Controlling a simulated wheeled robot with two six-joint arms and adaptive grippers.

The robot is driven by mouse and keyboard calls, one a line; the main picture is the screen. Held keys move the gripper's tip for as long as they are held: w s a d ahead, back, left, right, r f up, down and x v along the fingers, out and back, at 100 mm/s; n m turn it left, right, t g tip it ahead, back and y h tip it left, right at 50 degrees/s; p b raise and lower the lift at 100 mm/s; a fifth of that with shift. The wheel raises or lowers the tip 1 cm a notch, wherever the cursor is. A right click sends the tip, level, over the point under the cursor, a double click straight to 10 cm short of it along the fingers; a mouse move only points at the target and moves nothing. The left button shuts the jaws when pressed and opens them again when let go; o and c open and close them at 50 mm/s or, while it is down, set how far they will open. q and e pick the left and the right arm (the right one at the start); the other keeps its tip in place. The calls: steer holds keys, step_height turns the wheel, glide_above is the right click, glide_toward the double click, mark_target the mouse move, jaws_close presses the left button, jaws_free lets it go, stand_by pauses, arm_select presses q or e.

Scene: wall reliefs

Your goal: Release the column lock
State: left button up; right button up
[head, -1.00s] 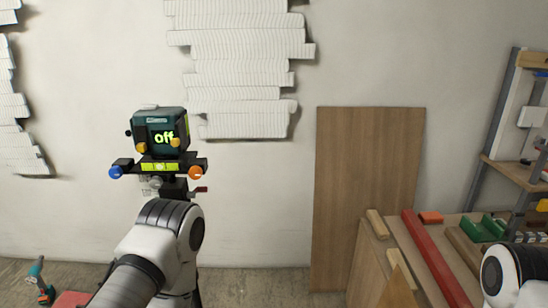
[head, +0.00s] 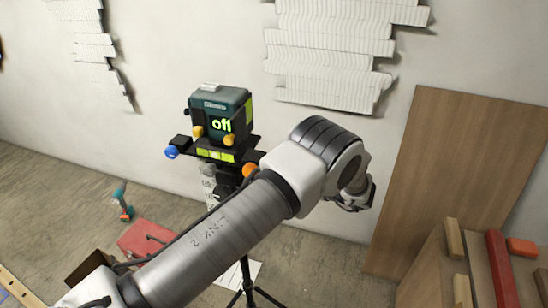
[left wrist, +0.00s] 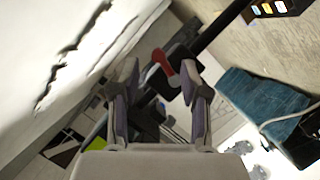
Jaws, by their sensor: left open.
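In the left wrist view, a red lever (left wrist: 162,62) sits on a black fitting by a dark column (left wrist: 218,28). My left gripper (left wrist: 160,82) is open, its two fingers either side of the lever's line. The lever lies at or just beyond the fingertips; I cannot tell whether they touch it. In the head view my left arm hides the lever and the gripper fingers. My right gripper is not in view.
A wooden panel (head: 455,185) leans on the wall at right, beside a bench with a red bar (head: 502,268). A teal drill (head: 123,200) and a red case (head: 148,238) lie on the floor at left. In the left wrist view a teal object (left wrist: 262,100) lies to the right.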

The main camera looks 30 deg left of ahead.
arm_select(q)
steer(key=x, duration=0.2)
steer(key=p+x, duration=0.1)
steer(key=x, duration=0.1)
steer(key=r+p+x, duration=0.1)
steer(key=x, duration=0.2)
steer(key=shift+s+a, duration=0.15)
steer(key=shift+s, duration=0.05)
steer(key=shift+a, duration=0.25)
steer(key=shift+s+a, duration=0.1)
steer(key=shift+s, duration=0.1)
steer(key=shift+r, duration=0.1)
steer(key=shift+c, duration=0.7)
jaws_close()
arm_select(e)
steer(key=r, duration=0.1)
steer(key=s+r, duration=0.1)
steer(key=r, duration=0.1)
